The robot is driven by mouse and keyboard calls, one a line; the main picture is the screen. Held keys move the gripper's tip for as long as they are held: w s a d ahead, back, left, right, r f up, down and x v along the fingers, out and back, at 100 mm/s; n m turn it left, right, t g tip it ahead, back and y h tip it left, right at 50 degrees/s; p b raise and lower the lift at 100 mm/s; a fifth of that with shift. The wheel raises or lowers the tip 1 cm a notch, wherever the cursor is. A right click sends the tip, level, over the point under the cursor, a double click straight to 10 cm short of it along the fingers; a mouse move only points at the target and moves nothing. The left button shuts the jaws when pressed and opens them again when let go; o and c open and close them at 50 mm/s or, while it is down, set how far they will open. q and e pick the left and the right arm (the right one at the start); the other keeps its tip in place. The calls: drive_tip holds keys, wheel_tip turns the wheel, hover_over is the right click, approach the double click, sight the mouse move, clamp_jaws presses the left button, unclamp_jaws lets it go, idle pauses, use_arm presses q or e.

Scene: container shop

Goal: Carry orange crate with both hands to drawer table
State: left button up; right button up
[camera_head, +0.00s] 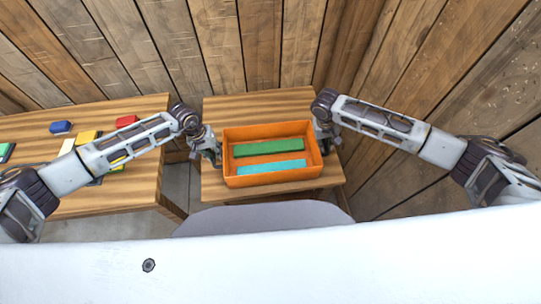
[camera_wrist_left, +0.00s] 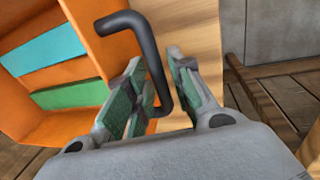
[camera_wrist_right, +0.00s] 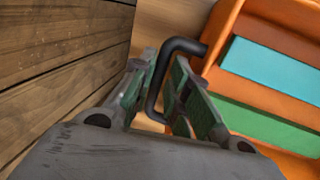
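The orange crate (camera_head: 232,181) rests on a small wooden table (camera_head: 215,108) in the middle of the head view. A green bar (camera_head: 268,147) and a light blue bar (camera_head: 272,167) lie inside it. My left gripper (camera_head: 213,158) is at its left end. In the left wrist view, its fingers (camera_wrist_left: 167,72) stand open on both sides of a black handle (camera_wrist_left: 148,48). My right gripper (camera_head: 326,143) is at the right end. In the right wrist view, its fingers (camera_wrist_right: 165,72) stand open around the other black handle (camera_wrist_right: 184,45). No drawer is visible.
A larger wooden table (camera_head: 140,190) stands at the left, with a blue block (camera_head: 60,127), a red block (camera_head: 126,121) and several other coloured pieces on it. A narrow gap separates the tables. Plank walls (camera_head: 270,50) close off the back and right.

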use_arm(q)
drive_tip(key=shift+f, duration=0.1)
clamp_jaws()
use_arm(e)
clamp_jaws()
